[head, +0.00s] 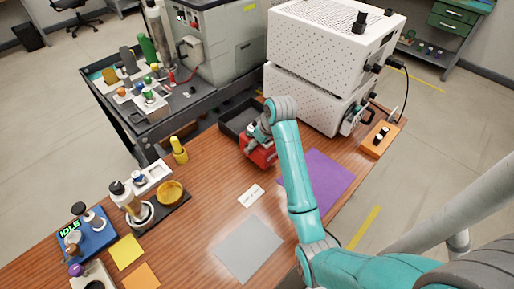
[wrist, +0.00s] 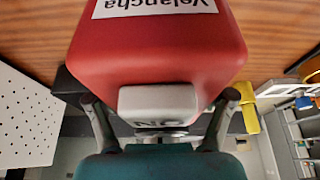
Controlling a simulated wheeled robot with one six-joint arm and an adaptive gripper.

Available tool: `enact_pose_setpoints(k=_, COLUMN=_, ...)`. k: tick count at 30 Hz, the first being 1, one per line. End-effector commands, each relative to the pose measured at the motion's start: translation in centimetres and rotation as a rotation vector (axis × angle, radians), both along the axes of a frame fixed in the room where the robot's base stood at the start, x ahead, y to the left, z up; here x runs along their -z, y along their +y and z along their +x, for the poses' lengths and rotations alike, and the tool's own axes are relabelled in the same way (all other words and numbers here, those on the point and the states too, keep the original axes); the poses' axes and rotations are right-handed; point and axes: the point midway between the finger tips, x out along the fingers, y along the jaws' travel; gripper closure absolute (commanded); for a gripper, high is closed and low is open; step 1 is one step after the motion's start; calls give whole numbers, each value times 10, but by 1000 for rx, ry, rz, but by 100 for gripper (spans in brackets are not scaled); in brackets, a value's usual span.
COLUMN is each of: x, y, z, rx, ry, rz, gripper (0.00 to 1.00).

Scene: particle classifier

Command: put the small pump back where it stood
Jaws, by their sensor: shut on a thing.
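The small pump, which I take to be the red block (head: 262,154) with a white label, is at my gripper (head: 258,136) over the wooden table, beside a black open tray (head: 232,122). In the wrist view the red body (wrist: 158,55) fills the top, its label upside down. My gripper's two dark fingers (wrist: 162,104) are shut on the pale grey block at its end. I cannot tell whether the pump touches the table. My arm hides part of it in the head view.
White perforated boxes (head: 312,98) stand behind. A yellow bottle (head: 179,150), a yellow dish (head: 170,192) and an orange box (head: 381,138) are nearby.

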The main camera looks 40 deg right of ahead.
Motion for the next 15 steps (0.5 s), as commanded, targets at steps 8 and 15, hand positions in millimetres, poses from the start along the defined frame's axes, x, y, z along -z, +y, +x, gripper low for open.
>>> enact_pose_setpoints(k=8, x=25, y=0, z=0, rx=-1, ry=-1, rz=0, gripper=88)
enact_pose_setpoints(k=15, x=26, y=0, z=0, rx=-1, ry=-1, rz=0, gripper=88)
